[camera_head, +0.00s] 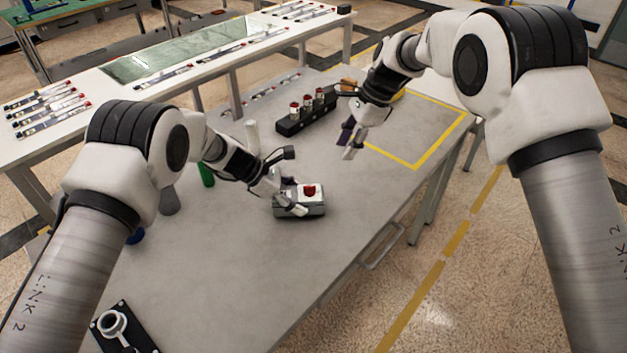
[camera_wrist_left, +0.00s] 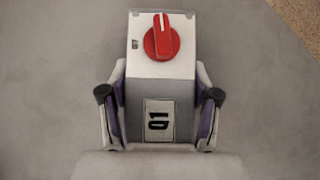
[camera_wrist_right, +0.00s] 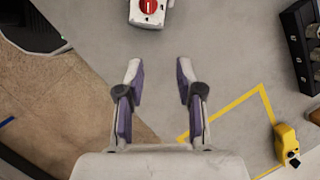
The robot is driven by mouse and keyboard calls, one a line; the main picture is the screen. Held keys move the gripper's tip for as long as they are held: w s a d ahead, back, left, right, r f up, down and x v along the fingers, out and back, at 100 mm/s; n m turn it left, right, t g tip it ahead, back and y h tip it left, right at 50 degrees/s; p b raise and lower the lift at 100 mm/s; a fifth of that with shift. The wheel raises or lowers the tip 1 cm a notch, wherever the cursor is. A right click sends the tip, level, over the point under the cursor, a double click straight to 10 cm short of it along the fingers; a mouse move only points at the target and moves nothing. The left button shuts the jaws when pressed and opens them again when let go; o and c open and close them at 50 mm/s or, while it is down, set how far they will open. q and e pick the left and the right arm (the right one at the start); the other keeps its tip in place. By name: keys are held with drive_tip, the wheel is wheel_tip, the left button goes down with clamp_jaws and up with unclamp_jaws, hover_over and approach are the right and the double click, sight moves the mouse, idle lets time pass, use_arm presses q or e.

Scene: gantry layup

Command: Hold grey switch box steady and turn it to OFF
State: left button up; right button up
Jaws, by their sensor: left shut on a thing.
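The grey switch box (camera_head: 313,209) lies on the grey table, with a white top plate and a red rotary knob (camera_head: 310,190). In the left wrist view the knob (camera_wrist_left: 161,37) has a white pointer line running nearly straight up the picture, and a label reading "01" sits on the box (camera_wrist_left: 135,105). My left gripper (camera_head: 287,203) is shut on the box, one finger on each side. My right gripper (camera_wrist_right: 160,72) is open and empty, above the table and apart from the box. The box (camera_wrist_right: 147,22) and its knob show at the top of the right wrist view.
A black block with several red-topped parts (camera_head: 290,126) stands behind the box. Yellow tape (camera_head: 425,160) marks an area at the right, with a yellow object (camera_wrist_right: 287,141) by it. A black fixture with a ring (camera_head: 113,325) lies at the near left. Table right of the box is clear.

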sight(312, 185)
drive_tip(key=shift+m+g, duration=0.4)
drive_tip(key=a+f, duration=0.2)
drive_tip(key=f, duration=0.1)
drive_tip(key=s+a+f, duration=0.1)
drive_tip(key=a+f, duration=0.2)
drive_tip(key=s+a+f, duration=0.1)
drive_tip(key=a+f, duration=0.1)
drive_tip(key=f, duration=0.1)
drive_tip(key=shift+a+f, duration=0.1)
drive_tip(key=shift+a, duration=0.1)
clamp_jaws()
